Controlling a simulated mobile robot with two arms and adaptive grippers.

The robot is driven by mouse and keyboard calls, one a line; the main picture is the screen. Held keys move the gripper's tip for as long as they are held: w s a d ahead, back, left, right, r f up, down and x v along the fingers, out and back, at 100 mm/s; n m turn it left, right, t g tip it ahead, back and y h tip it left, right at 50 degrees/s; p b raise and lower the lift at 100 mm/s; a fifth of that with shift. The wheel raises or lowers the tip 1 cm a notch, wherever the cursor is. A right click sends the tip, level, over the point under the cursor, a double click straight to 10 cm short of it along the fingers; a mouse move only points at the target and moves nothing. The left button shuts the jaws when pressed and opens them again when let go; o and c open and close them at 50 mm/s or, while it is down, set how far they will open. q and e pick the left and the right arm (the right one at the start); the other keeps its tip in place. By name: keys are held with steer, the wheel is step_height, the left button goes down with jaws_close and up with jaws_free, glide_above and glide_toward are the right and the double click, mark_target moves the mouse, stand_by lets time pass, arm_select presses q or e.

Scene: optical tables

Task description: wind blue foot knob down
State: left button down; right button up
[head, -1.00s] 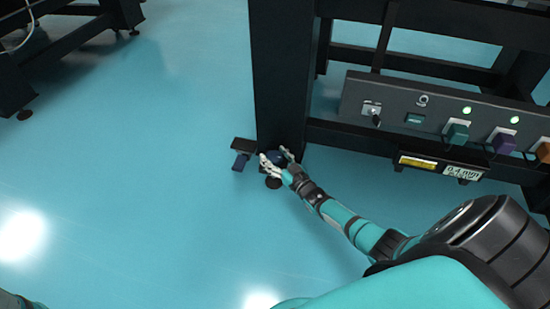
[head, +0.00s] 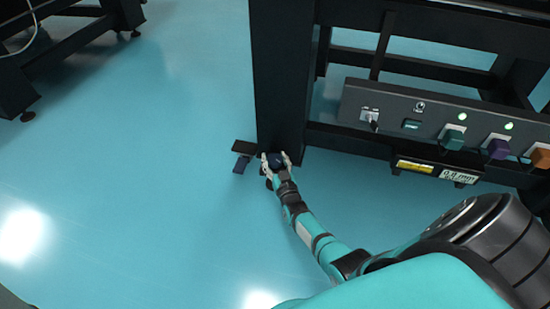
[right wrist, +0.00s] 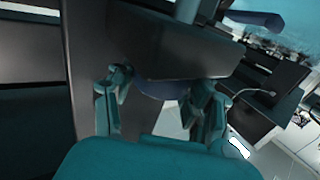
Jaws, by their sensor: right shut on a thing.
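The dark blue foot knob (head: 276,161) sits low at the base of the thick black table leg (head: 281,90). My right gripper (head: 276,159) reaches down from above, with a finger on each side of the knob, and is shut on it. In the right wrist view the blue knob (right wrist: 165,89) shows partly between the two fingers, under a dark block that hides its upper part. My left gripper is not in view.
A control panel (head: 411,108) with a key switch and coloured plugs runs along the table to the right. Open floor (head: 150,190) lies to the left.

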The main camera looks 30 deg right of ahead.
steer(key=shift+h, duration=0.3)
steer(key=o, duration=0.9)
steer(key=shift+d+y, duration=0.1)
steer(key=shift+y, duration=0.3)
